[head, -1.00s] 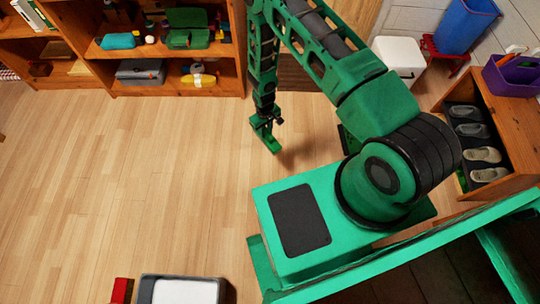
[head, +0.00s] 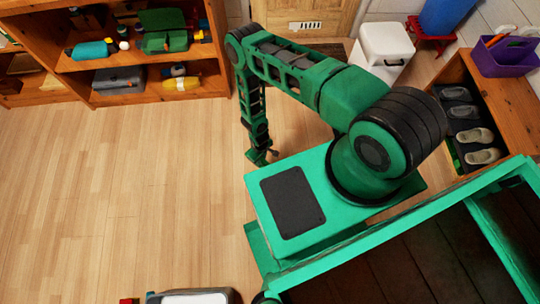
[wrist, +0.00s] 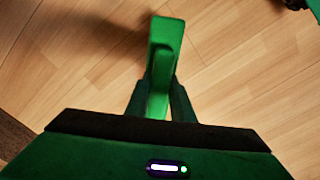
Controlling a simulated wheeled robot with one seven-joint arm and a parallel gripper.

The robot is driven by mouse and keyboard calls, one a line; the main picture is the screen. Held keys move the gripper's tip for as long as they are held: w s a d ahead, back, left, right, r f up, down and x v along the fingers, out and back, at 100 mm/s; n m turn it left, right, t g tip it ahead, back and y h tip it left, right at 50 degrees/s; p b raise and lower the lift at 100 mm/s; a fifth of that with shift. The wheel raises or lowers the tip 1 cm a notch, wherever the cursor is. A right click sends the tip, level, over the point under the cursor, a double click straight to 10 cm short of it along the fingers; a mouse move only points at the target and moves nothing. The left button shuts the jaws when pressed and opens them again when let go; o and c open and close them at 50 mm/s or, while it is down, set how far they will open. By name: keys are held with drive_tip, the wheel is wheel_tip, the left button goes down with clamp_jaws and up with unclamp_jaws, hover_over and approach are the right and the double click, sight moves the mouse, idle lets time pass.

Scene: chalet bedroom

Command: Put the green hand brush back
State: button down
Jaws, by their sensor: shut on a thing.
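The green hand brush (wrist: 163,45) is between the two dark fingers of my gripper (wrist: 158,100) in the wrist view, its long green body pointing up and away over the wood floor. In the head view my gripper (head: 259,156) hangs low over the floor, just left of my green base. The brush cannot be told apart from my green gripper there. My gripper is shut on the brush, and its bristles are not clearly visible.
A wooden shelf (head: 222,75) with boxes and bottles stands at upper left. A white bin (head: 383,48), a blue bucket (head: 447,14), a purple caddy (head: 503,55) and a shoe rack (head: 463,67) are at the right. A grey-rimmed tray (head: 192,297) lies at the bottom. The left floor is clear.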

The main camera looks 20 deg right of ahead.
drive_tip(key=shift+w+d+f, duration=0.75)
drive_tip(key=shift+d+f, duration=0.4)
drive_tip(key=shift+f, duration=0.4)
drive_tip(key=shift+w+d+f, duration=0.75)
drive_tip(key=shift+d+f, duration=0.35)
drive_tip(key=shift+f, duration=0.4)
drive_tip(key=shift+w+d+f, duration=0.75)
drive_tip(key=shift+d+f, duration=0.4)
drive_tip(key=shift+f, duration=0.4)
drive_tip(key=shift+f, duration=0.1)
drive_tip(key=c, duration=1.5)
unclamp_jaws()
drive_tip(key=shift+c, duration=0.2)
